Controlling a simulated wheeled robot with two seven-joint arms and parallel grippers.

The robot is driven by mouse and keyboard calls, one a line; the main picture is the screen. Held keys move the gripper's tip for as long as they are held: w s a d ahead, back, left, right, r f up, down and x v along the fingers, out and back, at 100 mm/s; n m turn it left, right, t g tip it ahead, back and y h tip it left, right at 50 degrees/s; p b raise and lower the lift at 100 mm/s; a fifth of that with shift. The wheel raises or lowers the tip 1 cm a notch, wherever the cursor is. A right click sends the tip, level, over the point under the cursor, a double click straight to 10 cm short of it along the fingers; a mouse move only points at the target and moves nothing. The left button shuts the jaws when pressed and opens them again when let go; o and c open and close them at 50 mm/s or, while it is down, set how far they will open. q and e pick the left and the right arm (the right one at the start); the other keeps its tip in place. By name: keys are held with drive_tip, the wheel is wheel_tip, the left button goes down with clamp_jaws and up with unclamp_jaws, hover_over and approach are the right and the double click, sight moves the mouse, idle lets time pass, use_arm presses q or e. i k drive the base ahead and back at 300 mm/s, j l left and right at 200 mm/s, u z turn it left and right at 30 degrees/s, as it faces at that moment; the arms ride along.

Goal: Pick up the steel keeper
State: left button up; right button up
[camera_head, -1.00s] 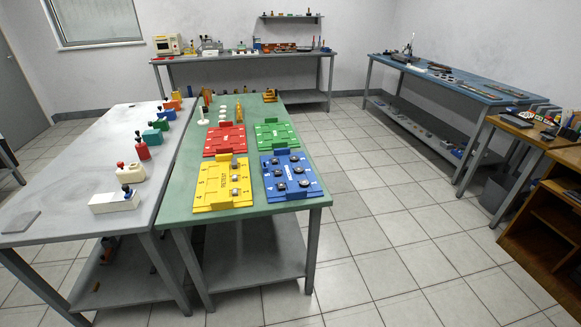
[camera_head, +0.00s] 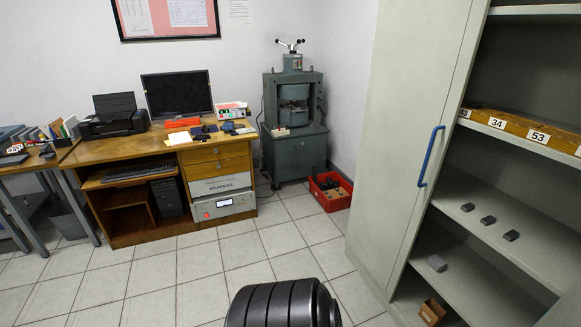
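I cannot make out a thing that is clearly the steel keeper. Small dark grey blocks lie in a row on a shelf of the open cabinet at the right: one at the left (camera_head: 468,207), one in the middle (camera_head: 488,220) and one at the right (camera_head: 511,235). A lighter grey block (camera_head: 437,262) lies on the shelf below. They are too small to tell what they are. Neither of my grippers shows in the head view.
A grey cabinet door (camera_head: 405,130) with a blue handle stands left of the shelves. A numbered wooden strip (camera_head: 515,130) lies on a higher shelf. A wooden desk (camera_head: 150,155), a green machine (camera_head: 297,150) and a red crate (camera_head: 331,204) stand behind. The tiled floor between is clear.

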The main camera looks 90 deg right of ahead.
sight(512, 234)
drive_tip(key=z, duration=4.45)
drive_tip(key=i+j+z, duration=0.1)
drive_tip(key=j, duration=0.3)
drive_tip(key=i+j+z, duration=0.1)
drive_tip(key=j, duration=0.25)
drive_tip(key=i+j, duration=0.2)
drive_tip(key=j, duration=0.2)
drive_tip(key=i+j+z, duration=0.15)
drive_tip(key=j, duration=0.25)
